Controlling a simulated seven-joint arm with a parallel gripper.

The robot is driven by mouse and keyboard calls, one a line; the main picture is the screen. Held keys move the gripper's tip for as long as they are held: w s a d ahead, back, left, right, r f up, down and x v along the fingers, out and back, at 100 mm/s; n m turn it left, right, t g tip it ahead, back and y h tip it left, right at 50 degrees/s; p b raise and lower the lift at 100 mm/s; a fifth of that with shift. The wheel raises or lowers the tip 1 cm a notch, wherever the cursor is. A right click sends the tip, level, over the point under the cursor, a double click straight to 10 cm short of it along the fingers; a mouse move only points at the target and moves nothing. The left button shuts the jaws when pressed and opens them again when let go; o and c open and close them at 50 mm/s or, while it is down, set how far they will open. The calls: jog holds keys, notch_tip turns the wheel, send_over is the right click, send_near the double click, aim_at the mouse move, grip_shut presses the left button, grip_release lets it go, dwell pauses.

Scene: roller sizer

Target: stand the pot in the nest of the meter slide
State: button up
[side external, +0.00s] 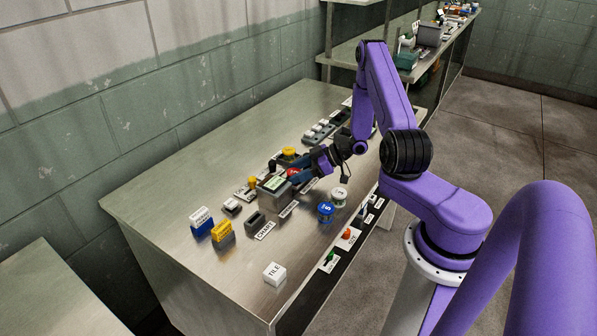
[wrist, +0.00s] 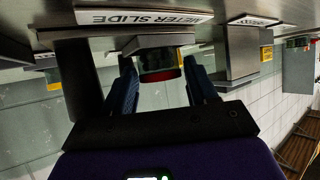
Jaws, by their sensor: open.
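My gripper (side external: 298,176) is low over the middle of the bench, beside a grey box with a green display. In the wrist view my gripper (wrist: 161,77) is open, one blue finger on each side of a dark round pot with a red band (wrist: 162,75). The pot's red top (side external: 292,172) shows by the fingers in the side view. In the wrist view, which is upside down, the pot meets a grey block (wrist: 158,41) beside the METER SLIDE label (wrist: 145,17). The nest is hidden, so I cannot tell how the pot sits. A gap shows beside each finger.
A white TILE block (side external: 274,273) is at the near corner. Blue (side external: 201,224) and yellow (side external: 222,235) card holders stand left. The near-left bench top is bare.

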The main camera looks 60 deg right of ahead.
jog(key=shift+r, duration=0.15)
jog(key=v, duration=1.2)
notch_tip(320, 180, up, 3)
jog(key=n+g+h, duration=0.2)
jog(key=g+h, duration=0.1)
jog(key=h, duration=0.1)
send_over(297, 170)
jog(key=shift+r, duration=0.1)
jog(key=s+a+r+g+h, duration=0.1)
jog(key=s+a+r, duration=0.2)
jog(key=a, duration=0.3)
jog(key=s+a+r+n+h, duration=0.1)
jog(key=s+a+r, duration=0.15)
jog(key=a, duration=0.35)
jog(key=s+a+r+g+h, duration=0.1)
jog(key=s+a+r, duration=0.1)
jog(key=a+r, duration=0.35)
jog(key=s+a+r+n+g, duration=0.1)
jog(key=s+a+g, duration=0.1)
jog(key=s, duration=0.9)
jog(key=s+a+n+g, duration=0.1)
jog(key=s+a+g, duration=0.2)
jog(key=s, duration=0.8)
jog(key=shift+s+a+r+n+y, duration=0.2)
jog(key=shift+a+r+n+y, duration=0.1)
jog(key=shift+a+r+n, duration=0.15)
